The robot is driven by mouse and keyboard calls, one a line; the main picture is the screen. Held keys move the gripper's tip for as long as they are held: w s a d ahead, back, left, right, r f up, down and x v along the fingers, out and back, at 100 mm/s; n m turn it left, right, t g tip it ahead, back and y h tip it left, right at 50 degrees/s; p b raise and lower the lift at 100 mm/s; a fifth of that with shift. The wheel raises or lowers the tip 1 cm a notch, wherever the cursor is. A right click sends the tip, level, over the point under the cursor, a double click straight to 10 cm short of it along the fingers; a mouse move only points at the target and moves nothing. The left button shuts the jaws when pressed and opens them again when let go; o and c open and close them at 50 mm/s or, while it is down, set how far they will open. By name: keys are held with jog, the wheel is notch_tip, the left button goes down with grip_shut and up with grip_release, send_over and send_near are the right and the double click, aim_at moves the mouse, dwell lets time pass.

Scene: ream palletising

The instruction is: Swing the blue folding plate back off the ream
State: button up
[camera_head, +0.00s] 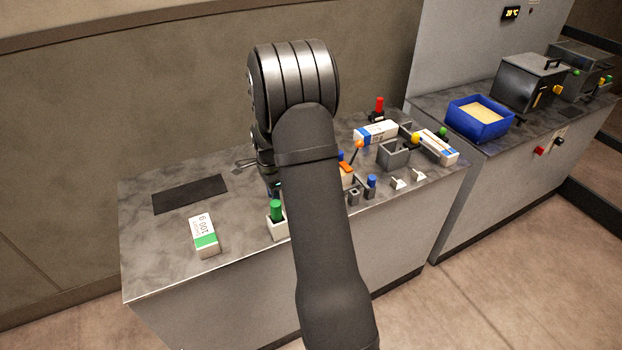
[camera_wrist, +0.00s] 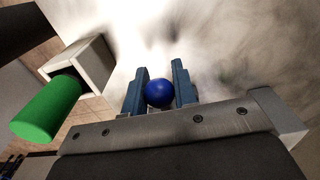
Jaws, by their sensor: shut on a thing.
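My gripper (camera_wrist: 159,68) is shut on a round blue knob (camera_wrist: 159,93), which sits between its two fingers in the wrist view. In the head view my own arm hides the fingertips and the knob. I cannot make out the blue folding plate in either view, nor whether the knob belongs to it. A white ream with a green band (camera_head: 204,237) lies at the left front of the bench. A white ream with a blue band (camera_head: 376,132) lies at the back right, and another white-and-blue ream (camera_head: 437,146) lies at the right edge.
A green cylinder stands in a white square holder (camera_head: 278,229) beside my arm; it shows close in the wrist view (camera_wrist: 45,110). A dark mat (camera_head: 190,194) lies bare at left. Grey bins (camera_head: 394,154) and small levers crowd the right. A blue bin (camera_head: 480,119) stands on the neighbouring counter.

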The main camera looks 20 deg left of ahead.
jog(key=shift+w+d+f, duration=0.15)
jog(key=shift+d+f, duration=0.05)
jog(key=shift+f, duration=0.4)
jog(key=shift+w+d+f, duration=0.15)
jog(key=shift+f, duration=0.45)
jog(key=o, duration=1.5)
jog(key=shift+r, duration=3.6)
jog(key=shift+f, duration=0.1)
